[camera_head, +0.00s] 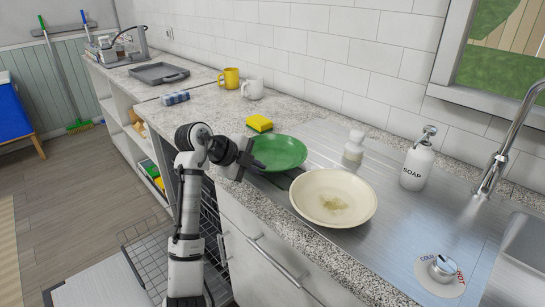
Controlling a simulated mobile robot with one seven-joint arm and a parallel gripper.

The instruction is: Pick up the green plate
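The green plate (283,152) lies on the counter at the middle of the head view, by the left edge of the steel drainboard. Part of its left side is hidden behind my gripper. My gripper (247,158) is at the plate's left edge, dark and seen from behind. I cannot tell whether its fingers are open or shut, or whether they touch the plate. A cream plate (355,190) with a brownish stain sits on the drainboard just right of the green plate.
A yellow sponge (259,123) lies behind the green plate. Yellow (230,78) and white (253,89) mugs stand farther back. A small white bottle (354,146), a soap dispenser (417,164) and the tap (510,145) are to the right. An open dishwasher rack (150,262) is below left.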

